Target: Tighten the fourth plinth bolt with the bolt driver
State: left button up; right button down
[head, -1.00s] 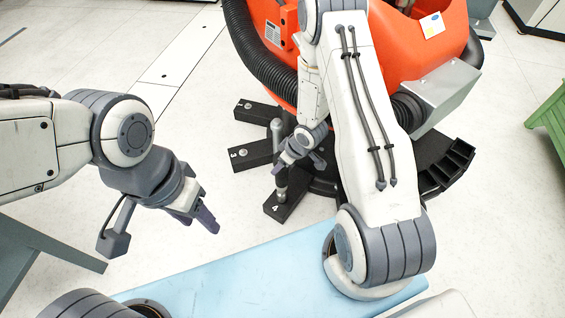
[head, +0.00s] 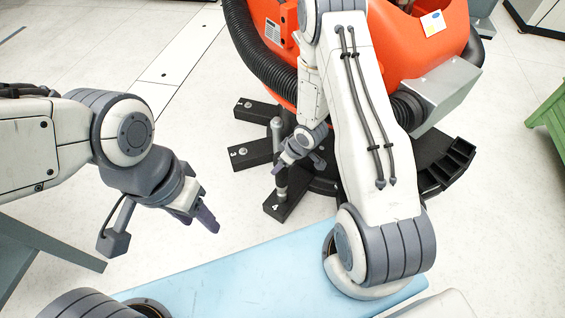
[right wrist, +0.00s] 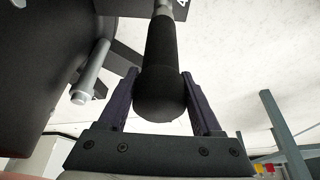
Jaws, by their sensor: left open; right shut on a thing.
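The bolt driver shows in the right wrist view as a thick black handle (right wrist: 161,85) with a silver shaft (right wrist: 163,8) pointing toward the plinth foot marked 4. My right gripper (right wrist: 161,78) has a finger on each side of the handle and is shut on it. In the head view the driver's lower part (head: 281,181) stands roughly upright over black plinth foot 4 (head: 292,204), below my right gripper (head: 298,163). The bolt under the tip is hidden. Plinth foot 3 (head: 252,152) shows a bolt head. My left gripper (head: 198,217) is open and empty, far left of the plinth.
A grey cylinder (head: 277,135) stands beside the driver; it also shows in the right wrist view (right wrist: 92,72). An orange machine body (head: 400,50) with a black corrugated hose (head: 255,55) rises behind. A light blue surface (head: 230,275) lies in front. Open floor lies left of the plinth.

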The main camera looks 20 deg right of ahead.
aim_at(279, 155)
jog(key=shift+s+f, duration=0.15)
jog(key=shift+f, duration=0.15)
dwell(1.3)
jog(key=shift+r, duration=0.1)
jog(key=shift+w+r+p, duration=0.15)
jog(key=shift+r+p, duration=1.35)
jog(key=shift+r, duration=0.05)
jog(key=shift+w+r+p, duration=0.1)
jog(key=shift+r+p, duration=1.35)
jog(key=shift+r, duration=0.1)
